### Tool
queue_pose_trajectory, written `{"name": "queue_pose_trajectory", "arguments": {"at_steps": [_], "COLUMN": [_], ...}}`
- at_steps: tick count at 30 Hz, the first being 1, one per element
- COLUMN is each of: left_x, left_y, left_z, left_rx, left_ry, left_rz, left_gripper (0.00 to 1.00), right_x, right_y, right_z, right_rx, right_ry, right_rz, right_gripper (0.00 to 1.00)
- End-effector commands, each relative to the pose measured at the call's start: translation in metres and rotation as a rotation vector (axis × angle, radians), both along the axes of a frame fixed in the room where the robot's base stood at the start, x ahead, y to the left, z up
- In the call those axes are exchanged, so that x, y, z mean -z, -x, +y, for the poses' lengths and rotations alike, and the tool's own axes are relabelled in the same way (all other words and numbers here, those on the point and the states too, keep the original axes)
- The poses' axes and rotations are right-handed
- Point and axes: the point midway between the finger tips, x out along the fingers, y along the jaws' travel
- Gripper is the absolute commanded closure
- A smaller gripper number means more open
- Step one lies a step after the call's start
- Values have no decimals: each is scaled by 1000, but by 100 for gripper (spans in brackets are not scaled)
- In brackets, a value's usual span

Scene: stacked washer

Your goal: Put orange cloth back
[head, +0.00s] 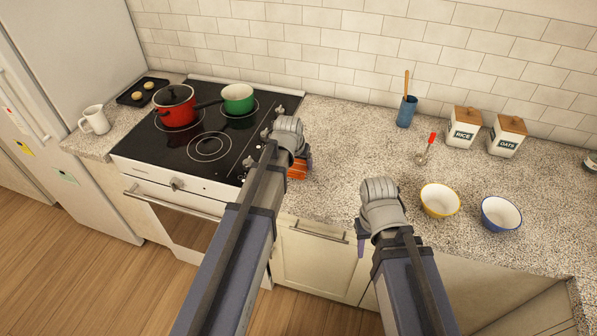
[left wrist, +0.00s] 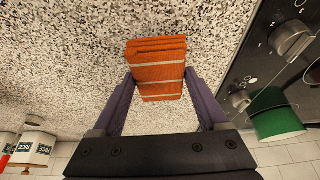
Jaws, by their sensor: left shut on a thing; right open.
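The orange cloth (left wrist: 157,72) is folded, with pale stripes, and sits between the two fingers of my left gripper (left wrist: 158,88) in the left wrist view. In the head view a small part of the orange cloth (head: 298,169) shows beside my left gripper (head: 300,162), at the counter just right of the stove; my wrist hides the rest. The left gripper is shut on the cloth. Whether the cloth touches the counter I cannot tell. My right gripper (head: 362,236) is open and empty near the counter's front edge, left of the yellow bowl.
The stove (head: 175,150) holds a red pot (head: 175,108) and a green pot (head: 238,99). A yellow bowl (head: 440,201), a blue bowl (head: 501,214), a red-handled utensil (head: 424,152), a blue utensil cup (head: 406,112) and two canisters (head: 464,127) stand on the right. The mid counter (head: 345,150) is clear.

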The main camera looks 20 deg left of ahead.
Motion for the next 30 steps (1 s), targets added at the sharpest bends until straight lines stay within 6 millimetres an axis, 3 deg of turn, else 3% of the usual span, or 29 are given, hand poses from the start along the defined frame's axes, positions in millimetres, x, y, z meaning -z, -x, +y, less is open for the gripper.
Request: {"name": "queue_pose_trajectory", "arguments": {"at_steps": [1,4,17,18,24,30], "left_x": [14,24,27,27,26,26], "left_y": [0,0,0,0,0,0], "left_z": [0,0,0,0,0,0], "left_rx": [0,0,0,0,0,0], "left_ry": [0,0,0,0,0,0], "left_rz": [0,0,0,0,0,0], "left_gripper": [68,68,68,23,0,0], "right_x": [14,24,27,27,26,26], "right_y": [0,0,0,0,0,0], "right_z": [0,0,0,0,0,0], "right_rx": [0,0,0,0,0,0], "right_ry": [0,0,0,0,0,0], "right_rz": [0,0,0,0,0,0], "right_gripper": [56,56,56,56,56,56]}}
